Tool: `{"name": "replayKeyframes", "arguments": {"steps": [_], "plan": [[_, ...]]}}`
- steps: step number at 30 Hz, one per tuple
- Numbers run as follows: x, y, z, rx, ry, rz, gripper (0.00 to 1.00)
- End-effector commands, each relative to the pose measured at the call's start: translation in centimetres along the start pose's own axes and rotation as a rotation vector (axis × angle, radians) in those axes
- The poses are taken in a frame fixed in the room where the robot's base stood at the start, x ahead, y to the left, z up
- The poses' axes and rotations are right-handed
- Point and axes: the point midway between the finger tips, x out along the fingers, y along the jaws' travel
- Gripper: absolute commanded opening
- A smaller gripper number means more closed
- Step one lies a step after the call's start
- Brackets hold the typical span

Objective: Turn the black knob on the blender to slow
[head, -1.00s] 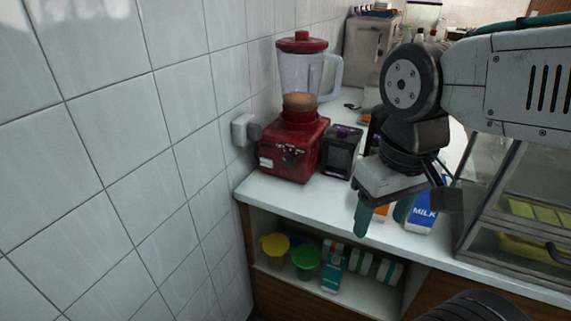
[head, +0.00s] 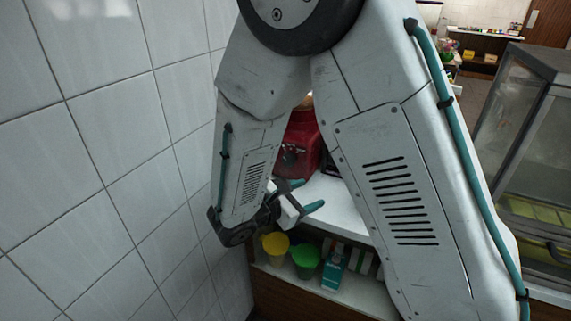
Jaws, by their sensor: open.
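The red blender (head: 309,148) stands on the white counter against the tiled wall.
The white counter (head: 335,204) is partly hidden by my arm. The shelf below holds a yellow cup (head: 275,244), a green cup (head: 306,260) and cartons (head: 333,268). A glass display case (head: 530,150) stands at the right. The tiled wall (head: 110,180) is close on the left.

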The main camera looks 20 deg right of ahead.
Motion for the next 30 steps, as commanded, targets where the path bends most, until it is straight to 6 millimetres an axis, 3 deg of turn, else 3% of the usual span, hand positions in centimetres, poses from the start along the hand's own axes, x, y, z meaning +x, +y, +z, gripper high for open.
{"name": "replayKeyframes", "arguments": {"steps": [1, 3, 9, 14, 24, 30], "plan": [[-0.4, 1.8, -1.6, -0.066, -0.031, 0.102, 0.59], [-1.0, 4.3, -2.8, -0.122, -0.068, 0.226, 0.59], [-2.5, 9.0, -2.5, -0.159, -0.130, 0.427, 0.59], [-1.9, 9.9, -2.0, -0.173, -0.151, 0.453, 0.59], [2.8, 12.2, -1.5, -0.171, -0.149, 0.449, 0.59], [4.1, 12.9, -1.4, -0.173, -0.149, 0.451, 0.59]]}}
